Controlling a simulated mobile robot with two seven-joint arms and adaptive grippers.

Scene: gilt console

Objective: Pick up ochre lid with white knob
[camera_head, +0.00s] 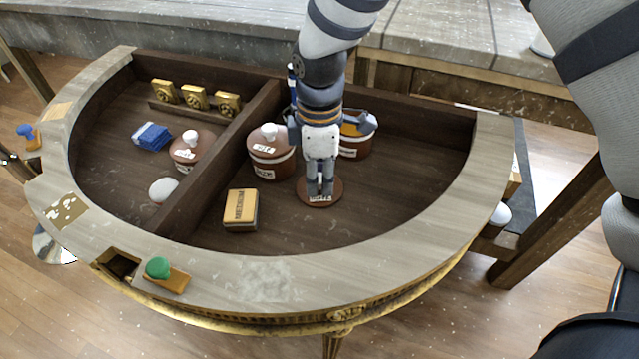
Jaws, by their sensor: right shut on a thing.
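My right gripper (320,188) points down over the right compartment of the half-round table. It is shut on a small round reddish-brown lid (335,192) with a white label at its front; the fingers hide the lid's knob. I cannot tell whether the lid touches the compartment floor. Behind the gripper is a brown pot (354,149) with a white label and something ochre and white at its top, partly hidden. To the left stands another brown pot (262,168) with a reddish-brown lid and white knob. My left gripper is not in view.
A wooden divider (222,150) splits the table. The left compartment holds a white-knobbed brown pot (182,163), a blue block (152,136), a white dome (163,189) and several gold blocks (196,99). An ochre box (240,209) lies left of the gripper. The right compartment's right side is clear.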

